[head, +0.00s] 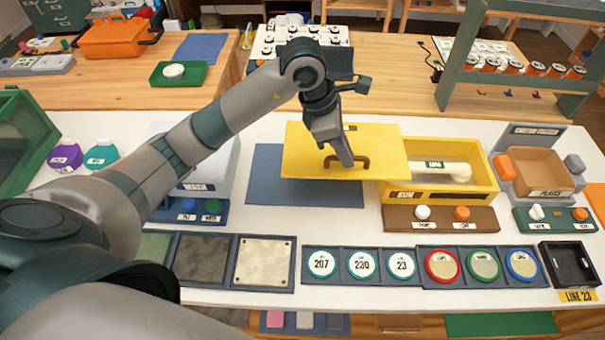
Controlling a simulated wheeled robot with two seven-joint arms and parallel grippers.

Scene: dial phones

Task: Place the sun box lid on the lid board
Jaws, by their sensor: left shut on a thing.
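The sun box lid (303,150) is a flat yellow panel with a brown handle. My left gripper (346,160) is shut on that handle, and its fingers hide part of it. The lid is over the blue lid board (262,190), whose left and front parts show. I cannot tell whether the lid touches the board. The yellow sun box (488,183) stands open to the right, with a pale inside and a white rounded object in it. The lid's right edge reaches the box's left side in the picture. My right gripper is not in view.
A brown panel with white and orange knobs (461,213) stands before the box. Dials numbered 207, 230 and 23 (362,264) and coloured round dials (483,264) line the front. A white wash box (215,172) stands left. A cardboard-coloured bin (540,170) stands right.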

